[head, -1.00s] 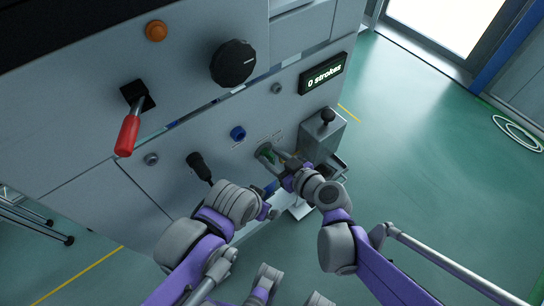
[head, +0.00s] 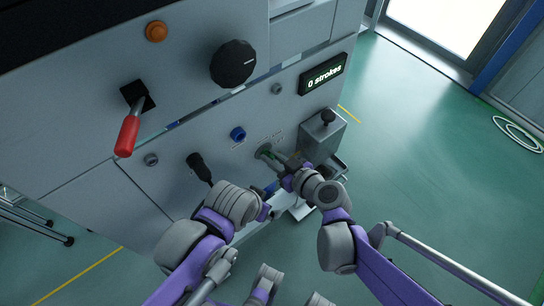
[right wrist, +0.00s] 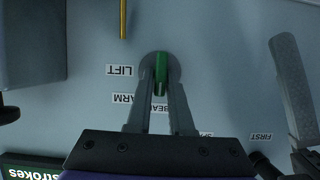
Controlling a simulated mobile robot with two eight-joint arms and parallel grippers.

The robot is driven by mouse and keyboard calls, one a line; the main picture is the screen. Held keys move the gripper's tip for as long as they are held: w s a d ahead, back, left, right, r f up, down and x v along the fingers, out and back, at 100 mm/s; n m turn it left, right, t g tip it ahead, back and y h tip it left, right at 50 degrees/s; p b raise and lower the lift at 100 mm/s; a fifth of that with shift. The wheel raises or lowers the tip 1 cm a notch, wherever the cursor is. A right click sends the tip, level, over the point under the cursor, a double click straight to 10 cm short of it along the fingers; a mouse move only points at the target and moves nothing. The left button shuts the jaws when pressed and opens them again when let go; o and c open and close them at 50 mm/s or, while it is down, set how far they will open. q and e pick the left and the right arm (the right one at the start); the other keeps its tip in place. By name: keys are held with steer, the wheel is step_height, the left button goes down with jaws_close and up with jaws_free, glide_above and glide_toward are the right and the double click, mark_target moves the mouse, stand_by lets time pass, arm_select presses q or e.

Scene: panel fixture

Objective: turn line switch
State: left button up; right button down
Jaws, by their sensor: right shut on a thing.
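A green switch handle (right wrist: 161,72) stands on a round grey base on the panel, below the blue button in the head view. Which control is the line switch is not readable from its label. My right gripper (right wrist: 160,100) is shut on the green handle, with one finger on each side of it. In the head view the right gripper (head: 277,160) reaches the panel there and hides most of the handle. My left gripper (head: 266,211) is low in front of the panel, left of the right one. Its fingers are too hidden to tell open from shut.
The panel carries a red-handled lever (head: 128,132), a black knob (head: 233,63), an orange lamp (head: 156,31), a blue button (head: 238,133) and a black handle (head: 199,165). A display (head: 323,74) reads "0 strokes". A box with a black ball lever (head: 327,118) stands right of the right gripper.

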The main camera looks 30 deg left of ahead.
steer(key=m, duration=0.1)
steer(key=m+g+b, duration=0.1)
steer(key=shift+w+d+f+m+g+y, duration=0.1)
steer(key=shift+w+f+m+g+y, duration=0.05)
steer(key=shift+w+m+g+y, duration=0.2)
steer(key=shift+w+d+f+m+g+y+b, duration=0.15)
steer(key=shift+m+g+y+b, duration=0.55)
steer(key=shift+m+b, duration=0.8)
steer(key=shift+a+f+m+g+y+b, duration=0.15)
steer(key=shift+m+g+y+b, duration=0.25)
steer(key=shift+m+y+b, duration=1.05)
steer(key=shift+w+d+f+m+g+y+b, duration=0.15)
steer(key=shift+m+g+b, duration=0.5)
steer(key=shift+m, duration=1.65)
steer(key=shift+s, duration=0.1)
steer(key=c, duration=0.9)
jaws_free()
